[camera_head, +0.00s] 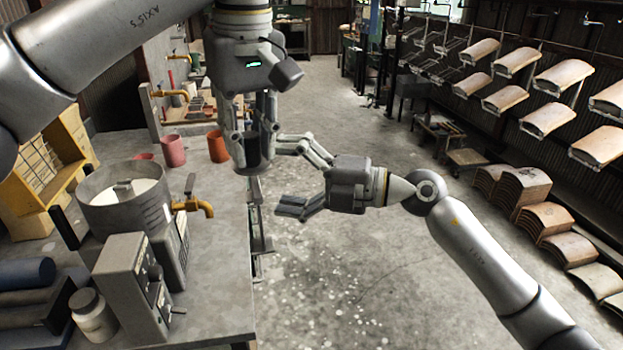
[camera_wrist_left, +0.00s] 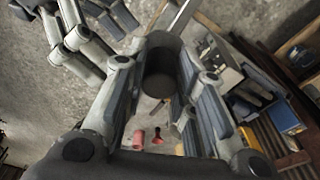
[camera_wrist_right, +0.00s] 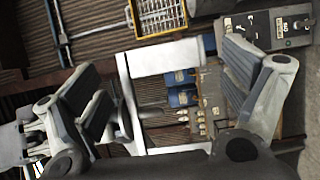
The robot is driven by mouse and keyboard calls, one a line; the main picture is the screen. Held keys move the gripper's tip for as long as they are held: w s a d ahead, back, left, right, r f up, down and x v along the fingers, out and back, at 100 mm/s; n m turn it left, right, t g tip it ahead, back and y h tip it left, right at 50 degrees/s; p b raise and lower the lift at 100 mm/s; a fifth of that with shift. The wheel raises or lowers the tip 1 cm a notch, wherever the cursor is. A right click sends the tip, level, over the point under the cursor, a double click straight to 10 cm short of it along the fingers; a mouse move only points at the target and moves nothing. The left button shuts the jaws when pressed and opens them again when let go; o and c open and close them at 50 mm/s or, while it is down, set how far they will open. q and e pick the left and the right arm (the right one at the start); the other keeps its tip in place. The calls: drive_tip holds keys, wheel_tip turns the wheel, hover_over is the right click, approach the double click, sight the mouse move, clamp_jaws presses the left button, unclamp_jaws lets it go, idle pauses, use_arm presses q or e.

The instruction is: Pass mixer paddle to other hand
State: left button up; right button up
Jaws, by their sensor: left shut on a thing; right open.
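The mixer paddle shows as a dark round grip (camera_wrist_left: 160,75) between my left fingers in the left wrist view, with a thin metal shaft running away to the upper right. In the head view its dark part (camera_head: 248,164) hangs below my left gripper (camera_head: 253,150), which points down and is shut on it. My right gripper (camera_head: 290,176) is open and empty, its fingers pointing left, just right of the paddle and apart from it. The right gripper (camera_wrist_left: 92,30) also shows at the upper left of the left wrist view. The paddle's lower end is hard to make out.
A workbench (camera_head: 215,275) on the left holds a metal drum (camera_head: 125,205), a control box (camera_head: 135,285), a white jar (camera_head: 92,315) and red cups (camera_head: 173,151). Curved panels hang and stand at the right. The floor (camera_head: 350,270) between is open.

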drive_tip(key=shift+x, duration=2.75)
drive_tip(key=shift+c, duration=0.4)
drive_tip(key=c, duration=0.9)
use_arm(q)
drive_tip(key=o, duration=1)
use_arm(e)
drive_tip(key=shift+r, duration=0.1)
drive_tip(key=shift+c, duration=0.2)
use_arm(q)
drive_tip(key=shift+r, duration=0.15)
